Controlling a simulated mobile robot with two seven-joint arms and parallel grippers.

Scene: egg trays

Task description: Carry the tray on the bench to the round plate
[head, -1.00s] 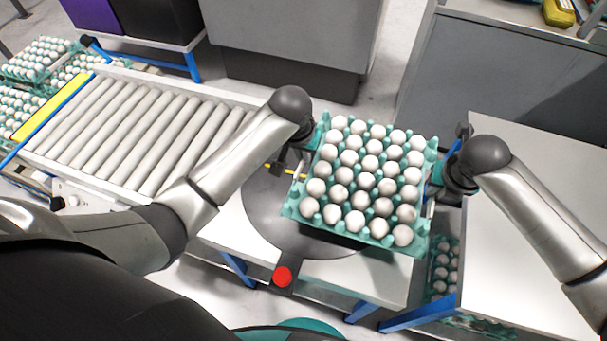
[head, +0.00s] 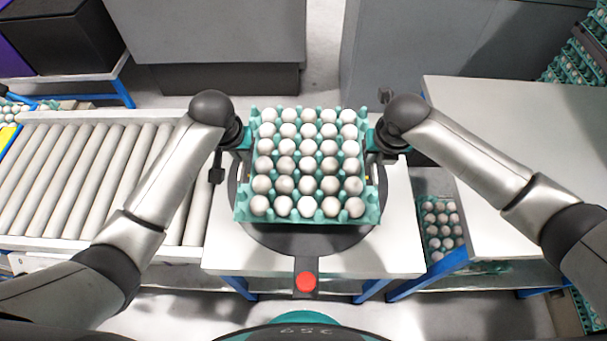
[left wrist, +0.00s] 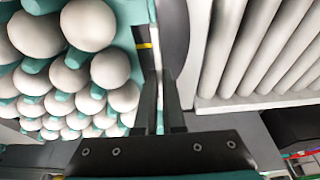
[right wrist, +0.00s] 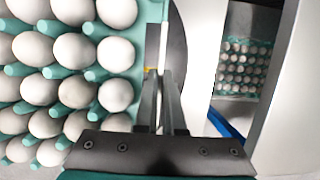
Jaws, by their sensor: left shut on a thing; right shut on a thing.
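The teal tray (head: 245,215), full of white eggs, is level over the dark round plate (head: 310,243). The plate shows in front of the tray and at both sides; whether the tray touches it I cannot tell. My left gripper (head: 243,141) is shut on the tray's left edge, and my right gripper (head: 371,141) is shut on its right edge. In the left wrist view the fingers (left wrist: 159,95) are close together at the tray's rim (left wrist: 136,14). In the right wrist view the fingers (right wrist: 163,88) are likewise close together at the rim (right wrist: 152,14).
A roller conveyor (head: 90,180) adjoins on the left. A red button (head: 306,281) sits in front of the plate. A white bench (head: 500,130) with a bare top stands at the right. Another egg tray (head: 440,230) is low between the tables.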

